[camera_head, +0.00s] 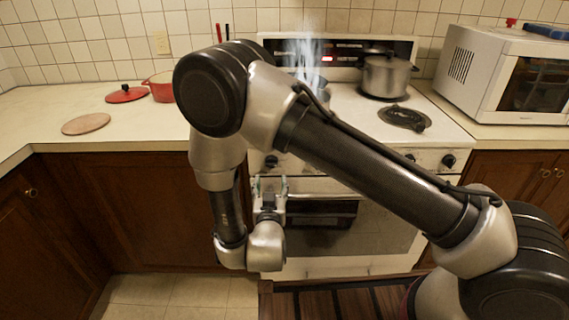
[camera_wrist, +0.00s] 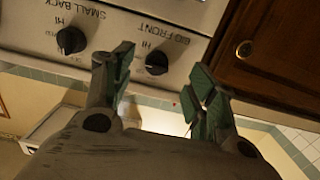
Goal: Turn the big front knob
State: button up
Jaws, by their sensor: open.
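The big front knob (camera_wrist: 157,62) is black and round, on the white stove panel under the label "BIG FRONT", which appears upside down in the wrist view. In the head view it is the leftmost knob (camera_head: 270,162) on the stove front. My gripper (camera_wrist: 160,76) is open, its green-padded fingers apart. In the wrist view the knob shows between the fingertips, closer to the left finger; I cannot tell whether they touch. In the head view my gripper (camera_head: 270,184) points up, just below the knob in the picture.
The small back knob (camera_wrist: 71,40) is left of the left finger in the wrist view. A wooden cabinet (camera_wrist: 275,50) adjoins the stove. A pot (camera_head: 386,76) stands on the stovetop, and steam rises behind my arm. A microwave (camera_head: 500,75) is at right. The oven door (camera_head: 375,225) is closed.

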aim_at(272, 166)
jog(key=shift+t, duration=0.3)
jog(key=w, duration=0.3)
jog(key=w+r, duration=0.1)
jog(key=w, duration=0.2)
jog(key=shift+w+d+r, duration=0.15)
jog(key=shift+w, duration=0.8)
jog(key=c, duration=1)
jog(key=shift+n, duration=0.8)
jog(key=shift+c, duration=0.2)
